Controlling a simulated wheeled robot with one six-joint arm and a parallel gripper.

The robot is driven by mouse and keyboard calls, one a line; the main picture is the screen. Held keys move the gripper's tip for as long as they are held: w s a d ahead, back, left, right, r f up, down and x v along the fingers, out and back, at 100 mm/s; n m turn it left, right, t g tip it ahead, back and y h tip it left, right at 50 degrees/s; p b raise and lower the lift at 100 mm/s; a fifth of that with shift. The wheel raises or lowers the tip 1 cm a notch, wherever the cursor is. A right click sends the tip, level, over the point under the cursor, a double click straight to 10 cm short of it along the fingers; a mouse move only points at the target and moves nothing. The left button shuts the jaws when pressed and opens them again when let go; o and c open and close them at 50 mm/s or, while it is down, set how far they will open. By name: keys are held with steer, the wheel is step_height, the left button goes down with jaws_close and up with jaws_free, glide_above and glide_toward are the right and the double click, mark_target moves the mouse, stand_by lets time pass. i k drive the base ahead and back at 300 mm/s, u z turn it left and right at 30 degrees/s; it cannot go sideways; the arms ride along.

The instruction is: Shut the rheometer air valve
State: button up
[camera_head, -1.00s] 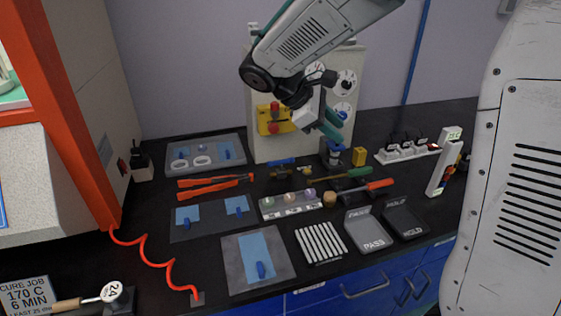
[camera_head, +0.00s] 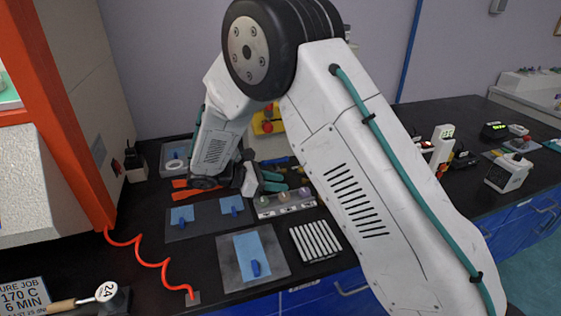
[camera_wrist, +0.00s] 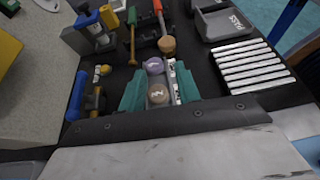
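A small valve with a blue lever (camera_wrist: 76,95) and brass fittings lies at the left in the wrist view; I take it to be the air valve. In the head view its blue lever (camera_head: 275,160) shows only partly, behind my arm and gripper. My gripper (camera_head: 268,182) has teal fingers and is low over the bench near the valve. In the wrist view my gripper (camera_wrist: 158,84) is open, its fingers apart on either side of a strip with round knobs (camera_wrist: 158,94). I cannot tell whether they touch the strip. The valve is outside the fingers.
Orange-handled tongs (camera_head: 190,190) lie left of my gripper. A ribbed white plate (camera_head: 315,241) and a grey mat (camera_head: 231,273) with blue film lie in front. A PASS tray (camera_wrist: 227,24) and upright tools stand close by. The orange-framed machine (camera_head: 60,110) blocks the left.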

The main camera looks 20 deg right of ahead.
mark_target(275, 161)
steer(key=z, duration=0.4)
steer(key=k, duration=0.45)
steer(key=u, duration=0.25)
steer(key=i, duration=0.95)
steer(key=u, duration=0.2)
